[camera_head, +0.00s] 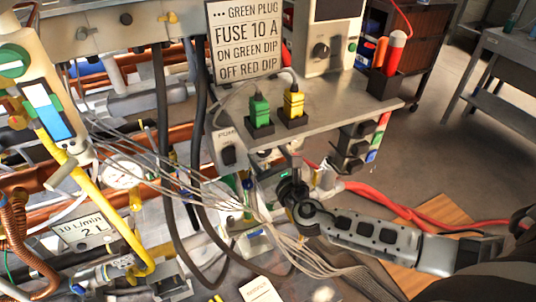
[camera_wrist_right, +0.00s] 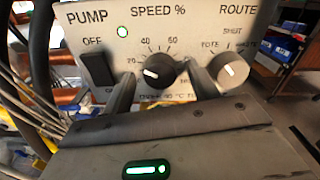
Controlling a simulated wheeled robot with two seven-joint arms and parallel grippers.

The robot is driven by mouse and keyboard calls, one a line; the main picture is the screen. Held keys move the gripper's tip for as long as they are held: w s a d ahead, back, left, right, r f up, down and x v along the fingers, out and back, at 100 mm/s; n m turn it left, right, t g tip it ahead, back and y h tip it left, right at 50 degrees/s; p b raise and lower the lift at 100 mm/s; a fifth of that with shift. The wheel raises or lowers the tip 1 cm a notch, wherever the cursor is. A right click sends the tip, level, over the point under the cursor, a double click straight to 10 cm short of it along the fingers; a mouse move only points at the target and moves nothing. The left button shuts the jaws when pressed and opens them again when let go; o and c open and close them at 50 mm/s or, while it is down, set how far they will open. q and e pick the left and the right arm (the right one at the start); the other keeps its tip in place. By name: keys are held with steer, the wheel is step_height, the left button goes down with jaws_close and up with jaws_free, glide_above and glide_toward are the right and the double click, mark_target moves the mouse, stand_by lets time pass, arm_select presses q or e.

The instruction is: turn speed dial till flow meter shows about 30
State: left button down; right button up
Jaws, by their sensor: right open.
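The speed dial (camera_wrist_right: 160,72) is a black knob with a white pointer under "SPEED %" on the pump panel (camera_wrist_right: 190,32). Its pointer faces left, near the 20 mark. In the right wrist view, my right gripper (camera_wrist_right: 163,80) is open, with one finger on each side of the dial. I cannot tell whether the fingers touch it. In the head view, my right arm reaches in from the right below the metal shelf, and the dial is hidden. A round white gauge (camera_head: 122,172) shows at the left among pipes. I cannot tell whether it is the flow meter, and its reading is illegible. My left gripper is not in view.
Left of the dial are a black OFF switch (camera_wrist_right: 97,68) and a lit green lamp (camera_wrist_right: 122,31). A grey ROUTE knob (camera_wrist_right: 230,69) sits close to the right finger. The metal shelf (camera_head: 340,105) overhangs my gripper. Loose wires (camera_head: 175,180) hang at the left.

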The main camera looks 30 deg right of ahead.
steer(key=c, duration=1)
